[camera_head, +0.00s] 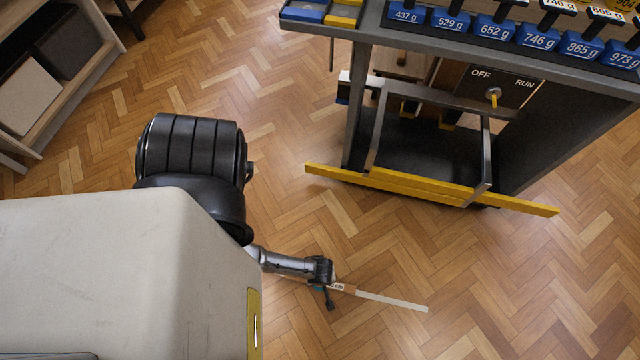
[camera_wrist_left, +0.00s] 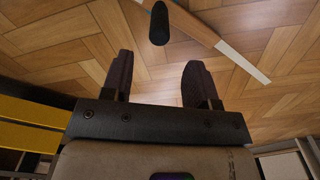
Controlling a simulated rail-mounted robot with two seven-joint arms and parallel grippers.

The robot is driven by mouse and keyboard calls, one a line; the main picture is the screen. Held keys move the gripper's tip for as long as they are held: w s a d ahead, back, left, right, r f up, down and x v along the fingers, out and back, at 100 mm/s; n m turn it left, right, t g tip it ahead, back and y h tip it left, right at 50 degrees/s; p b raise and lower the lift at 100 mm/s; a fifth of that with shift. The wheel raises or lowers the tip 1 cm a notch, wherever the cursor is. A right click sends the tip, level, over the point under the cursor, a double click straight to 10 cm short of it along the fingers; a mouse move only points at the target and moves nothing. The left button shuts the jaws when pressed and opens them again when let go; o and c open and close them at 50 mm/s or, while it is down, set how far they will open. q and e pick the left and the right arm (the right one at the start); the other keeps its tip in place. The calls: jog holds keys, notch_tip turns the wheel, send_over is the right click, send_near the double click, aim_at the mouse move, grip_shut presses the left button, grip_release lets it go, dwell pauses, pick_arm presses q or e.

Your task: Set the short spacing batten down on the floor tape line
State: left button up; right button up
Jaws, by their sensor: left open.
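A white tape line (camera_head: 395,301) lies on the parquet, and its end also shows in the left wrist view (camera_wrist_left: 246,65). The short wooden batten (camera_head: 343,287), with a small pale label, lies in line with the strip's left end. In the left wrist view the batten (camera_wrist_left: 195,24) runs from the top edge to the white strip. It appears to rest on the floor. My left gripper (camera_head: 322,288) is over the batten's left part and hides it. In the wrist view its two dark fingers (camera_wrist_left: 157,75) are apart, with only floor between them. My right gripper is out of view.
A grey bench frame with a yellow bar (camera_head: 430,190) stands at the upper right, with blue weights (camera_head: 492,29) on top. Shelving with bins (camera_head: 30,95) is at the upper left. The floor right of and below the tape is clear.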

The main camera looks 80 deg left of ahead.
pick_arm(q)
notch_tip(320, 180, up, 2)
jog(key=shift+r+p, duration=0.15)
jog(key=shift+p, duration=0.35)
jog(key=w+r+m+t, duration=0.1)
jog(key=w+r+m, duration=0.1)
jog(key=r+m, duration=0.8)
jog(key=w+a+r+m+t, duration=0.1)
jog(key=r+m, duration=0.9)
jog(key=r, duration=1.3)
jog(key=shift+w+a+r+m+t, duration=0.3)
jog(key=shift+w+r+t, duration=0.05)
jog(key=shift+w+t, duration=0.45)
